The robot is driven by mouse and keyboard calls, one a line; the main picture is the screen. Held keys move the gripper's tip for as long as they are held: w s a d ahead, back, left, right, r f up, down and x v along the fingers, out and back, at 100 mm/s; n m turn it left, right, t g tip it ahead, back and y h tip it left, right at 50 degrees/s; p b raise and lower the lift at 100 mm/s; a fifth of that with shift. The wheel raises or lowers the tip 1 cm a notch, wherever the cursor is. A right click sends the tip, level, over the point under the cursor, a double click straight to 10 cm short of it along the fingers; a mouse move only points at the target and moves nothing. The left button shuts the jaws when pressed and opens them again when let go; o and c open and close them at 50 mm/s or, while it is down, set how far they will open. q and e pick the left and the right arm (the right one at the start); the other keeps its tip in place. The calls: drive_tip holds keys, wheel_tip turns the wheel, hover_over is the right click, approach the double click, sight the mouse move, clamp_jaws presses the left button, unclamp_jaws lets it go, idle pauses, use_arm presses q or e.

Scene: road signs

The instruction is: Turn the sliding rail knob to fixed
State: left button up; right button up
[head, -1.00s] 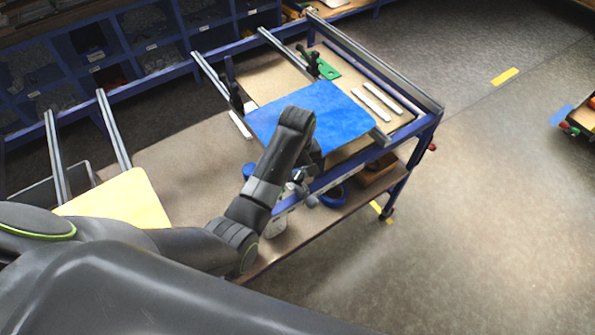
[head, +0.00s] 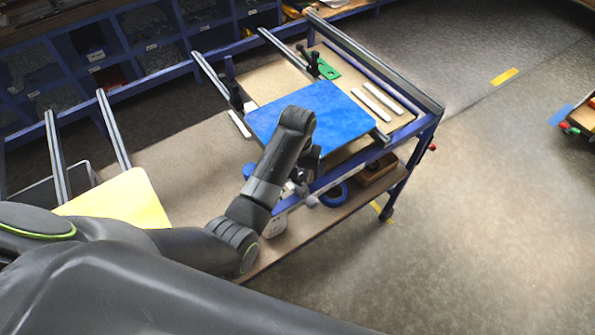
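The blue sign plate (head: 335,107) lies across metal rails on the blue-framed bench. A sliding rail (head: 222,80) with a dark clamp knob (head: 236,98) is at the plate's left. A second rail (head: 285,47) carries dark knobs (head: 313,62) behind the plate. My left arm reaches over the bench's front edge. Its gripper (head: 306,186) is near the front ends of the rails, below the plate's front edge, and mostly hidden by the arm. I cannot see its fingers clearly or whether it touches a knob. My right gripper is not in view.
A yellow plate (head: 118,198) lies on other rails at the left. A green part (head: 328,70) and two white strips (head: 377,102) lie on the bench. A blue tape roll (head: 334,195) and a wooden box (head: 378,170) sit on the lower shelf.

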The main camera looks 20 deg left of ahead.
use_arm(q)
drive_tip(key=o, duration=1)
drive_tip(key=shift+c, duration=0.2)
